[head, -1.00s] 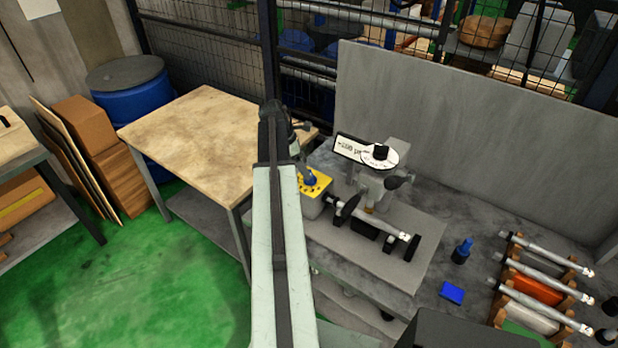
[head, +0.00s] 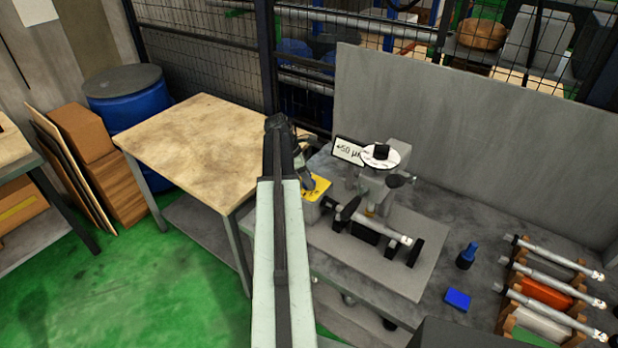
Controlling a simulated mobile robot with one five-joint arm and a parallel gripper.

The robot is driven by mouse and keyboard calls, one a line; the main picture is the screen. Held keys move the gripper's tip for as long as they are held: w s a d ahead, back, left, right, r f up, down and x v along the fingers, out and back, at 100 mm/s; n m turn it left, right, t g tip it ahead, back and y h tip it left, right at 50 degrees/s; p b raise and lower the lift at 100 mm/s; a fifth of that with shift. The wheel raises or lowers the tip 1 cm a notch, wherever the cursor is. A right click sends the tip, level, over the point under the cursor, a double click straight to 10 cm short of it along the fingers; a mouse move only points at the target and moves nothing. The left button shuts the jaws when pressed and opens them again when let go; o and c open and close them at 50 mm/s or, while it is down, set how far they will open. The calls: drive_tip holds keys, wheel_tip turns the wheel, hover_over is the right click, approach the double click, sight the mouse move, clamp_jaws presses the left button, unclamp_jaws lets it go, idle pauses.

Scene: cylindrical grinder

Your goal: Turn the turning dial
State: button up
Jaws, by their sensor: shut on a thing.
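A yellow-topped box (head: 317,189) stands at the left end of the grinder, on the grey bench. My gripper (head: 308,188) reaches down onto its top and is shut on the blue knob there, which the jaws hide almost wholly. A white dial with a black knob (head: 381,156) sits on top of the grinder, to the right of my gripper and apart from it. A white sign (head: 348,150) beside this dial seems to read +50 µm. A pale shaft (head: 385,230) lies across the front of the grinder.
A rack (head: 545,290) with several shafts stands at the right of the bench. A blue block (head: 457,299) and a dark blue-topped bottle (head: 467,256) lie between. A grey panel (head: 480,130) closes the back. A wooden table (head: 195,145) stands at left.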

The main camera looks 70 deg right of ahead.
drive_tip(key=shift+w+a, duration=0.1)
drive_tip(key=shift+w, duration=0.05)
idle(0.3)
drive_tip(key=shift+a+f+m+y, duration=0.1)
drive_tip(key=shift+m+y, duration=0.2)
drive_tip(key=shift+m, duration=0.5)
idle(1.1)
drive_tip(key=o, duration=1.3)
drive_tip(key=shift+w+r+p, duration=0.1)
drive_tip(key=shift+r+p, duration=0.35)
drive_tip(key=shift+r, duration=0.1)
drive_tip(key=p+v, duration=0.6)
drive_tip(key=shift+w+a+r, duration=0.1)
drive_tip(key=shift+w+r, duration=0.2)
drive_tip(key=shift+s, duration=0.1)
